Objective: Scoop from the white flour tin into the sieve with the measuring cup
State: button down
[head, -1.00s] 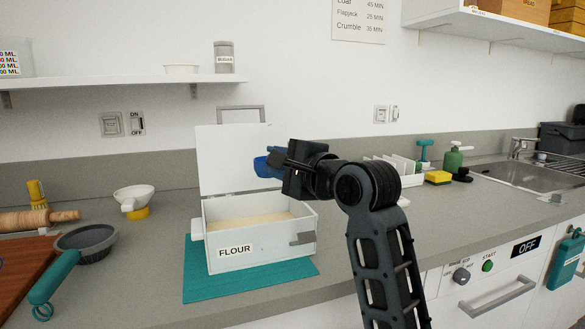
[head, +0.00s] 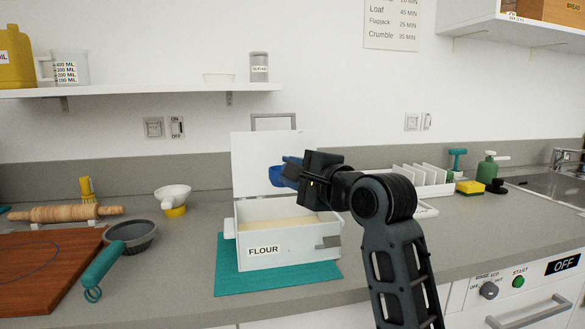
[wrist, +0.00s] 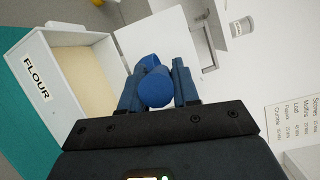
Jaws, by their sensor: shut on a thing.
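The white flour tin (head: 292,258) stands on a teal mat with its lid (head: 265,165) raised and pale flour (head: 285,223) inside. My gripper (head: 296,173) is above the tin's right part, in front of the lid. It is shut on the blue measuring cup (head: 279,177), which is held clear above the flour. In the wrist view the cup (wrist: 155,88) sits between the fingers; its contents are hidden. The tin (wrist: 50,70) lies left of it there. A dark grey round sieve (head: 131,233) with a teal handle rests on the counter left of the tin.
A wooden board (head: 45,262) and rolling pin (head: 65,213) are at the left. A white-and-yellow item (head: 173,200) stands behind, between sieve and tin. A white rack (head: 420,182) and yellow sponge (head: 469,187) are right. The counter between sieve and tin is clear.

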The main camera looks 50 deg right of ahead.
jog(key=shift+w+d+r+m+g+y+p, duration=0.35)
jog(key=shift+w+g+p, duration=0.4)
jog(key=shift+p, duration=2.75)
jog(key=shift+w+d+r+m+g+y+p, duration=0.25)
jog(key=shift+w+d+g+p, duration=0.5)
jog(key=shift+p, duration=2.7)
jog(key=shift+w+d+r+g+p, duration=0.1)
jog(key=shift+w+r+g+p, duration=0.2)
jog(key=shift+g+p, duration=0.6)
jog(key=shift+w+d+r+m+g+y, duration=0.15)
jog(key=shift+w+d+m+g+y, duration=0.15)
jog(key=shift+w+m+g+y, duration=0.1)
notch_tip(320, 180, down, 10)
jog(key=b, duration=0.3)
jog(key=shift+r, duration=0.2)
jog(key=shift+f+p, duration=0.2)
jog(key=shift+p, duration=0.2)
jog(key=shift+w+d+r+p, duration=0.15)
jog(key=shift+r+p, duration=0.1)
jog(key=shift+p, duration=0.3)
jog(key=shift+w+d+r+g+p, duration=0.1)
jog(key=shift+w+r+g+p, duration=0.1)
jog(key=shift+g+p, duration=0.35)
